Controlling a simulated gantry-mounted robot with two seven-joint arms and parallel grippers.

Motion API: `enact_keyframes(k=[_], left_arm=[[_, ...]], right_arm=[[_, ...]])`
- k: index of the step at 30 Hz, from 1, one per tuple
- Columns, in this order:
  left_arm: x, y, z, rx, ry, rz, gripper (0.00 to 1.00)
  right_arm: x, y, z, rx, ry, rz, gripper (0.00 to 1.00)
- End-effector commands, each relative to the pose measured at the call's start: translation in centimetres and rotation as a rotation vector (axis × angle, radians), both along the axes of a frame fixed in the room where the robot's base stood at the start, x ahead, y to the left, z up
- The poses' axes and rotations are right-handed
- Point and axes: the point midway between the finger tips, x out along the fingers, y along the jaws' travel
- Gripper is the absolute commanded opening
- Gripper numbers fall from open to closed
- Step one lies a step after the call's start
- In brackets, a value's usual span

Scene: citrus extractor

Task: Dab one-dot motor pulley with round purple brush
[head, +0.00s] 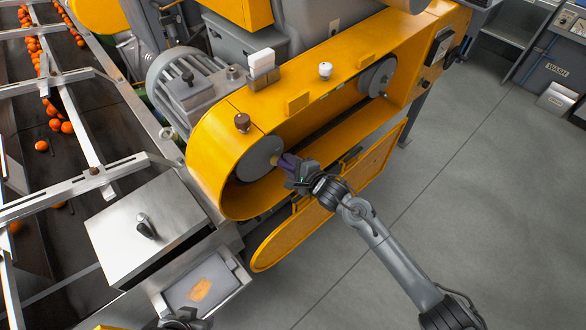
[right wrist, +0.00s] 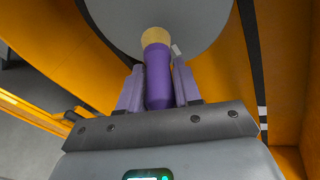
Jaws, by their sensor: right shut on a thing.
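The round purple brush (right wrist: 158,85) has a purple handle and a tan tip (right wrist: 155,37). My right gripper (head: 292,167) is shut on its handle, and the tip points at the lower-left grey pulley. That grey pulley disc (head: 260,157) sits inside the yellow belt housing and fills the top of the right wrist view (right wrist: 188,14). The tip overlaps the disc's lower edge there; I cannot tell whether it touches. No dot is readable on the disc. A small pale patch shows beside the tip. My left gripper (head: 182,319) is partly cut off at the bottom edge; its fingers are unclear.
A second grey pulley (head: 377,78) sits at the housing's upper right. The yellow housing rim (head: 215,190) surrounds both pulleys. A yellow cover (head: 300,230) hangs open below. A metal box (head: 150,225) and a tray with an orange smear (head: 232,280) stand left. Floor at right is clear.

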Motion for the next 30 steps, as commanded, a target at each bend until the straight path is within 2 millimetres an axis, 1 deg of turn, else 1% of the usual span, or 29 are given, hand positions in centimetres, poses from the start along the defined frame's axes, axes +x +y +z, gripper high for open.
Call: enact_keyframes(k=[18,30], left_arm=[[-0.01,0.33,-0.07,0.014,0.000,-0.009,0.43],[0.01,0.18,-0.37,0.008,-0.001,-0.005,0.43]], right_arm=[[0.08,0.04,0.03,0.000,0.000,0.000,0.03],[0.67,0.46,0.01,0.000,-0.001,-0.001,0.03]])
